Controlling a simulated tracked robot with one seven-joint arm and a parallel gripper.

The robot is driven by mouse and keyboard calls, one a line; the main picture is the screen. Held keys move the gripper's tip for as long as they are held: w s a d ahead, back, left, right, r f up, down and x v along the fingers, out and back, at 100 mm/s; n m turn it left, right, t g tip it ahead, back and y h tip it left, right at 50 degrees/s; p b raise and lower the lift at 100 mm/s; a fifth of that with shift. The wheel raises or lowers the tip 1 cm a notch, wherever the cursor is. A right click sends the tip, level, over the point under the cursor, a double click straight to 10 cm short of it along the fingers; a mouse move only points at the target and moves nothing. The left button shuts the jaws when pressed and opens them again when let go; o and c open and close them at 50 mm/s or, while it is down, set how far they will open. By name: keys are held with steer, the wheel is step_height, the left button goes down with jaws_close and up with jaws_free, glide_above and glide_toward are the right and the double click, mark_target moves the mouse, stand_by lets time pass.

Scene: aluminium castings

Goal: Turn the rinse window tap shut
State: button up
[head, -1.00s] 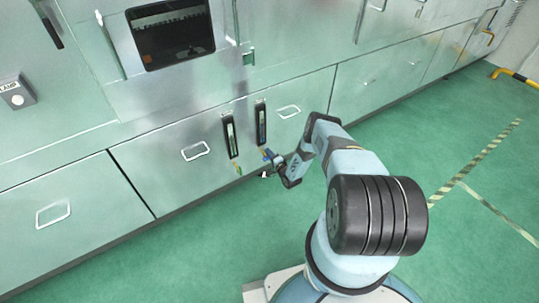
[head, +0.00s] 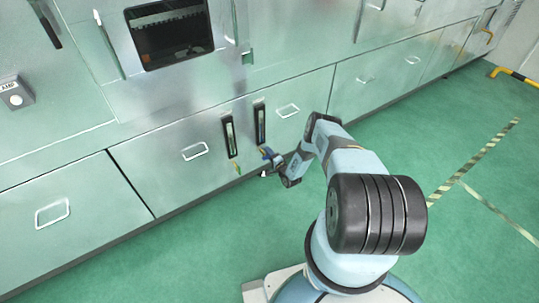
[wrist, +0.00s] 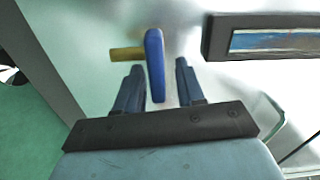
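A tap with a blue lever handle (wrist: 155,68) and a brass-yellow stub (wrist: 126,54) is on the cabinet front in the wrist view. In the head view the blue handle (head: 265,152) shows small, below the right dark-framed sight window (head: 260,123). My gripper (wrist: 159,65) is open, with one finger on each side of the handle's lower part; gaps show on both sides. In the head view my gripper (head: 275,161) is low at the cabinet front. I cannot read which window is the rinse one.
A second sight window (head: 229,136) is just left, with a yellow-green tap (head: 237,168) below it. The metal cabinet has drawer handles, such as one (head: 195,151) at left. The green floor (head: 190,255) is clear in front.

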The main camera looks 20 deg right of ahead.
steer(key=shift+s, duration=0.15)
steer(key=v, duration=1.3)
steer(key=shift+s, duration=0.2)
steer(key=shift+d, duration=0.1)
